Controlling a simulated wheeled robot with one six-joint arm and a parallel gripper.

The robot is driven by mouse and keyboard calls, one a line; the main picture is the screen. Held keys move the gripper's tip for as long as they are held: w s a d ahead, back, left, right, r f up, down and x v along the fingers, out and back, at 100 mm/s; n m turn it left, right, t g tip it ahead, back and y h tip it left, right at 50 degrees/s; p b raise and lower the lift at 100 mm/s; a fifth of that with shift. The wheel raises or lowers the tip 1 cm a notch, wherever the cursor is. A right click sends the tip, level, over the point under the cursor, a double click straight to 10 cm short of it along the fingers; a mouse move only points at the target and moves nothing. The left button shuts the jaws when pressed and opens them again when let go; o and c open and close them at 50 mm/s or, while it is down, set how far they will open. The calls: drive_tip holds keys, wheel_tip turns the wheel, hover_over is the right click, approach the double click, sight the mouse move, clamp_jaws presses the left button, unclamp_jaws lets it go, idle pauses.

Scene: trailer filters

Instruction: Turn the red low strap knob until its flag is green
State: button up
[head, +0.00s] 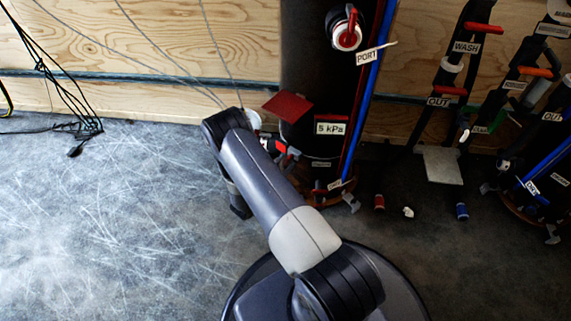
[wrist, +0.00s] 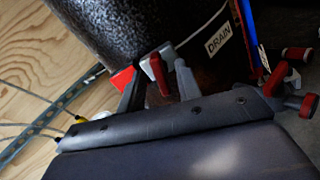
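A red knob (wrist: 158,73) with a narrow handle shows in the wrist view, low on the dark tank (wrist: 100,25), beside a grey bracket. A red flag-like piece (wrist: 122,79) sits just left of it, partly behind a finger. My gripper (wrist: 160,80) is open, with one finger on each side of the red knob and gaps between. I cannot tell whether the fingertips touch anything. In the head view my arm reaches the foot of the tank and mostly hides my gripper; a red part (head: 278,148) shows there. A larger red plate (head: 287,107) sticks out above it.
A DRAIN label (wrist: 219,40) and red-ended fittings (wrist: 308,105) are right of my gripper. Thin cables (head: 165,55) hang at the wall. Pipe racks marked WASH (head: 466,47) and OUT stand right, with small parts on the floor. The left floor (head: 120,230) is mostly clear.

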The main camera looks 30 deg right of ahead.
drive_tip(key=shift+w+d, duration=0.15)
drive_tip(key=shift+d, duration=0.15)
drive_tip(key=shift+c, duration=0.4)
clamp_jaws()
